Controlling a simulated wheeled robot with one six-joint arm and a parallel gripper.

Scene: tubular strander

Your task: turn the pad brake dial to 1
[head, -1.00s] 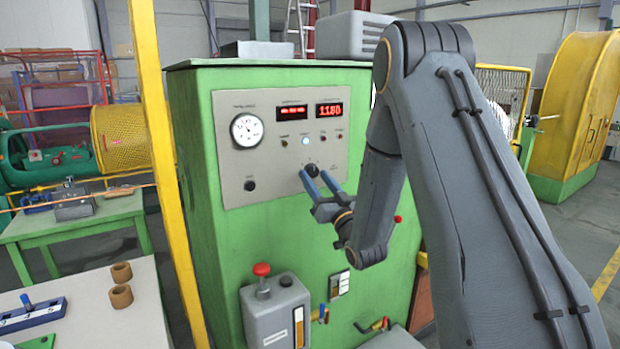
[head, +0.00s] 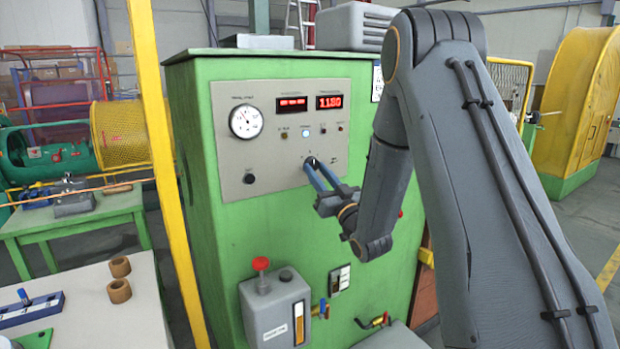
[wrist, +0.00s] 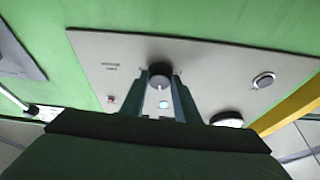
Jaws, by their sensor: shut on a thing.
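A dark round dial knob (head: 313,161) sits low on the grey control panel, with small marks around it. I take it as the pad brake dial, though its label is too small to read. My gripper (head: 312,164) reaches it from the lower right, with its two blue fingers on either side. In the wrist view the same dial (wrist: 160,75) sits between the fingertips (wrist: 160,80) and my gripper is shut on it. The fingers hide part of the dial, and I cannot tell its setting.
The panel (head: 285,178) also carries a round gauge (head: 246,121), red displays, small lamps and a second black knob (head: 249,178) at lower left. A yellow post (head: 160,160) stands just left of the green cabinet (head: 230,230). A grey box with a red knob (head: 261,264) is below.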

